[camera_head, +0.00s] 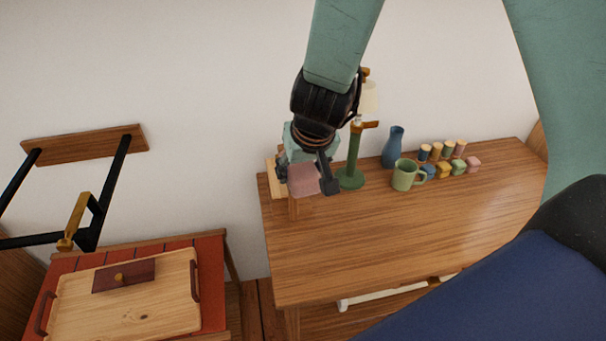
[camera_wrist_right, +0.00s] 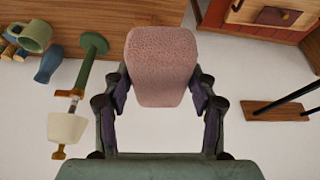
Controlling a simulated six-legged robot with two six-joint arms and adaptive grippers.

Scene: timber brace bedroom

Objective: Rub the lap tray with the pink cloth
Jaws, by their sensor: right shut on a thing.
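The pink cloth (camera_head: 303,180) is a thick, folded-looking pad, held off the surfaces near the desk's left end. My right gripper (camera_head: 308,178) is shut on it. In the right wrist view the cloth (camera_wrist_right: 162,65) sits between the two fingers. The lap tray (camera_head: 150,313) is pale wood with dark red-brown handles, at lower left in the head view. A dark red-brown plate with a brass knob (camera_head: 123,276) lies on its far part. The tray (camera_wrist_right: 243,13) also shows at the upper right of the wrist view, apart from the cloth. My left gripper is out of view.
The tray rests on a red-topped stand (camera_head: 212,262). The wooden desk (camera_head: 390,245) holds a green lamp (camera_head: 352,165), blue vase (camera_head: 393,147), green mug (camera_head: 403,176) and several small blocks. A wall-mounted black-and-wood frame (camera_head: 85,145) rises behind the tray. A gap separates stand and desk.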

